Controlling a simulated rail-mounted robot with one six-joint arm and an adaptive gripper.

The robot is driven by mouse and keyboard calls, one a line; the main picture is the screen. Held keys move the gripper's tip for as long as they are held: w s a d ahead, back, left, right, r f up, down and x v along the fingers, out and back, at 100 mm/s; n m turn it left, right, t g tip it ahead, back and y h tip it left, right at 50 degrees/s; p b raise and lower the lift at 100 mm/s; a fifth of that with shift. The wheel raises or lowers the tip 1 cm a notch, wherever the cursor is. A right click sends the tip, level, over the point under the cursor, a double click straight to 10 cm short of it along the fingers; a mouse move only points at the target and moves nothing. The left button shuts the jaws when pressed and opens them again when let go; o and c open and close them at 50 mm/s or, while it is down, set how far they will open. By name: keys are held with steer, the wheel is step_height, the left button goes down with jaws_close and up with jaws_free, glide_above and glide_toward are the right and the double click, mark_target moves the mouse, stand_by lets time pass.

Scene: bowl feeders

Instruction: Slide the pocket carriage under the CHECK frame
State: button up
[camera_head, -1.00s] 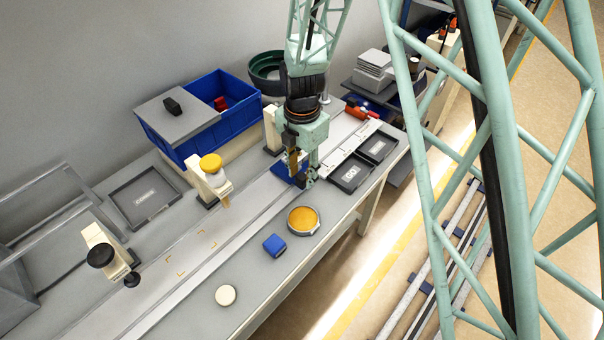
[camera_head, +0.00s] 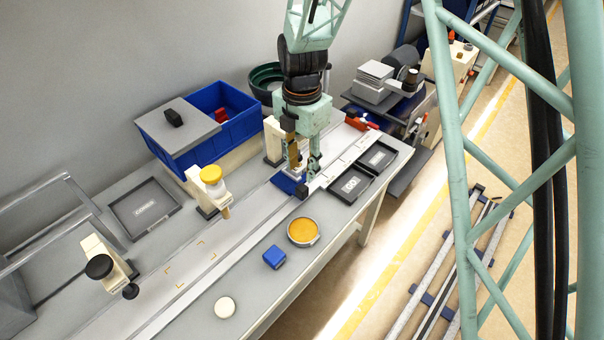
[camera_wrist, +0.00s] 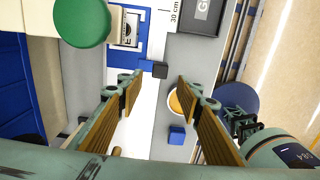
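The blue pocket carriage (camera_head: 288,185) sits on the pale rail, partly hidden behind my gripper in the head view. The wrist view shows the carriage (camera_wrist: 126,52) with a pale pocket plate and a dark knob (camera_wrist: 160,70) at its end. My gripper (camera_head: 303,178) hangs over the carriage's right end. In the wrist view my gripper (camera_wrist: 160,85) has its fingers apart, with the knob in line with the gap beyond the tips. I cannot tell whether they touch it. No CHECK label is readable; posts with a yellow cap (camera_head: 211,174) and a black cap (camera_head: 99,266) stand beside the rail.
A green-capped post (camera_wrist: 82,22) stands close beside the carriage. Tan corner marks (camera_head: 196,250) lie on a clear stretch of rail to the left. An orange dish (camera_head: 303,232), a blue block (camera_head: 274,257) and a white disc (camera_head: 225,307) lie along the bench front.

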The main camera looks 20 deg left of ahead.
steer(key=shift+r, duration=1.75)
steer(key=shift+d, duration=0.1)
